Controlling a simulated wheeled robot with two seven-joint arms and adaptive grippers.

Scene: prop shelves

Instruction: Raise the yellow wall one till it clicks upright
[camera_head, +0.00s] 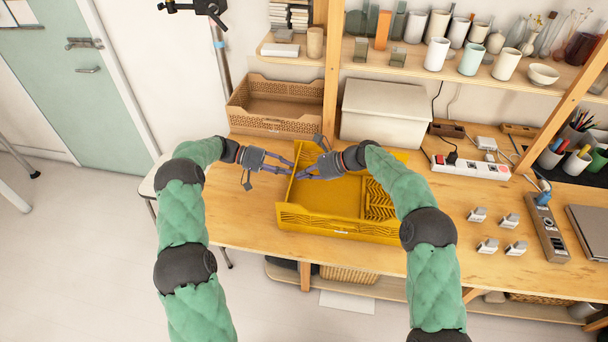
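The yellow crate (340,228) sits on the wooden table in the middle of the head view. Its long near wall stands upright. A slatted yellow panel (379,203) lies folded inward over the floor at its right end. My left gripper (290,167) points right at the crate's left end, with its fingers apart and nothing seen between them. My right gripper (300,175) points left over the left part of the crate, close to the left gripper's tips. Whether its fingers are parted is unclear. The arms and grippers partly hide the crate's left and far walls.
A brown crate (270,108) and a lidded light box (385,110) stand behind the yellow crate. A power strip (470,167), several small grey-white blocks (488,246) and a laptop (592,230) lie to the right. Cups line the shelf above.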

